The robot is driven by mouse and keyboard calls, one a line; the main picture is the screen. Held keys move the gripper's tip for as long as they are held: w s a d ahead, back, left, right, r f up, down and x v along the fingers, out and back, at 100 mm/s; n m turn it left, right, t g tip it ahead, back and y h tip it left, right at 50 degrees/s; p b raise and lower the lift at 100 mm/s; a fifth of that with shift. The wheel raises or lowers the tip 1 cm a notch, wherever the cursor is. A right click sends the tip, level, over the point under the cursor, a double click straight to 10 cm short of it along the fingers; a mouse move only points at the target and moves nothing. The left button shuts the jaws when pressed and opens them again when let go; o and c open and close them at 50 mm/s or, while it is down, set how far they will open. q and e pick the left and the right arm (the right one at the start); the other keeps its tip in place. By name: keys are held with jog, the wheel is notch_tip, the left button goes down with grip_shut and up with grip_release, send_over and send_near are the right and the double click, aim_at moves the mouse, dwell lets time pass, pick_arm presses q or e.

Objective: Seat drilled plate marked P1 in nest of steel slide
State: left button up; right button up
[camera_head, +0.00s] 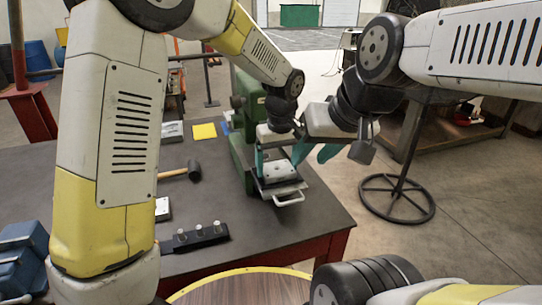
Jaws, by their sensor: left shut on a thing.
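The pale drilled plate (279,171) is between the teal fingers of my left gripper (277,162), which is shut on it. The plate is over the steel slide (286,190), at the front of the green press; its marking is too small to read. I cannot tell whether the plate rests in the nest or is just above it, as the fingers and gripper body hide part of the contact. My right gripper (316,152) is just to the right of the left one, its teal fingers apart and apparently empty.
The green press (241,133) stands behind the slide. The dark table (285,238) is clear in front of the slide.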

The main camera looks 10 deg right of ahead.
pick_arm(q)
jog(key=o, duration=1.8)
jog(key=shift+c, duration=0.2)
jog(key=r, duration=0.5)
jog(key=s+r, duration=0.1)
jog(key=r, duration=0.1)
jog(key=shift+r, duration=0.2)
jog(key=s+a+r+h, duration=0.1)
jog(key=s+a+r, duration=0.2)
jog(key=a+r, duration=0.45)
jog(key=s+a+m+t+h, duration=0.1)
jog(key=s+a+t, duration=0.3)
jog(key=s+a, duration=1)
jog(key=a+m, duration=0.1)
jog(key=a, duration=0.2)
jog(key=shift+f+m+t, duration=0.15)
jog(key=shift+m+t, duration=0.25)
